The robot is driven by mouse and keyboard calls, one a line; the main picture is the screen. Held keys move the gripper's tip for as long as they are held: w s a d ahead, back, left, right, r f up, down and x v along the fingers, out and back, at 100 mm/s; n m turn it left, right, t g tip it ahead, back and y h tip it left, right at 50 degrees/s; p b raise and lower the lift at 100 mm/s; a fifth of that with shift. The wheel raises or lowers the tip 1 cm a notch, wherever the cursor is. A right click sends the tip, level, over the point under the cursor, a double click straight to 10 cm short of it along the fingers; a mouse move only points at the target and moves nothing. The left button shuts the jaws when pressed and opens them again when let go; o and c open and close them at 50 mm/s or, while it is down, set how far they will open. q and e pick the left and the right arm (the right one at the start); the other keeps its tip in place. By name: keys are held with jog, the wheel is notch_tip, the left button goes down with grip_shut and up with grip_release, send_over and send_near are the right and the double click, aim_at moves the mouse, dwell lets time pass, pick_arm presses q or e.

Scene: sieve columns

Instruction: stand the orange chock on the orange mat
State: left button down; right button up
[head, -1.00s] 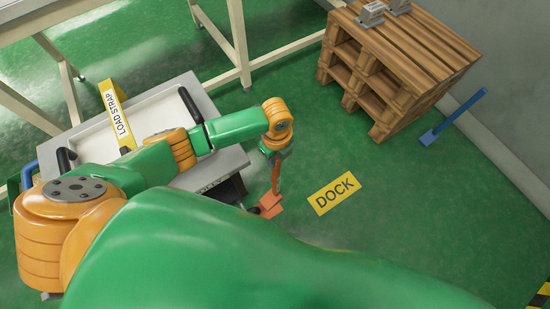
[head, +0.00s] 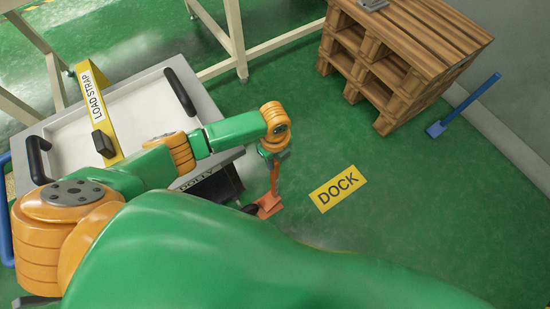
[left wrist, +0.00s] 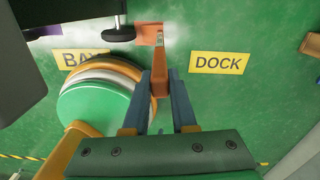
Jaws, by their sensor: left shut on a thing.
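The orange chock (head: 269,206) is a small block with an upright orange handle (head: 275,178). It is beside the dolly's black wheel (head: 250,209). My left gripper (head: 273,156) is shut on the top of the handle. In the left wrist view the handle (left wrist: 159,75) stands between the blue fingers, with the orange block (left wrist: 149,34) beyond, near the wheel. I cannot tell whether the chock touches the floor. No orange mat can be made out in either view. My right gripper is not in view.
The grey dolly (head: 218,158) with a yellow load strap (head: 95,100) stands left of the chock. A yellow DOCK sign (head: 338,188) lies on open green floor to the right. A wooden pallet stack (head: 400,55) and a blue-handled chock (head: 437,129) are farther right. A BAY sign (left wrist: 80,59) shows in the wrist view.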

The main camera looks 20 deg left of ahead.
pick_arm(q)
jog(key=shift+f+b, duration=0.3)
jog(key=shift+f, duration=0.15)
dwell(0.5)
jog(key=c, duration=0.6)
grip_release()
jog(key=shift+c, duration=0.2)
